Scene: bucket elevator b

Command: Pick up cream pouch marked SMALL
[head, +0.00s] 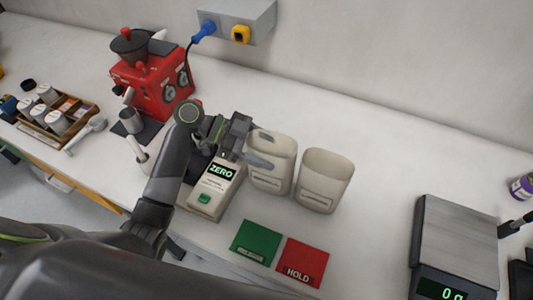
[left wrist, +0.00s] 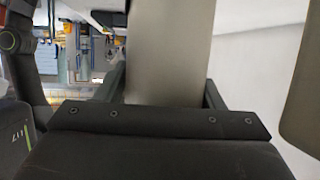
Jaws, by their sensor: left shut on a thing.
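Two cream open-topped pouches stand side by side on the white counter in the head view, a left one (head: 271,176) and a right one (head: 324,181). Each has a label low on its front, too small to read, so I cannot tell which says SMALL. My left gripper (head: 262,149) is shut on the left pouch, near its rim. In the left wrist view the pouch's pale wall (left wrist: 168,50) fills the space between the fingers. Dark parts at the right edge of the head view may be my right gripper (head: 515,224), cut off by the frame.
The ZERO box (head: 207,195) with a green button stands left of the pouches. Green (head: 256,242) and red HOLD (head: 302,262) mats lie in front. A scale (head: 455,240) reading 0 g is at right. A red machine (head: 152,85) stands behind left.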

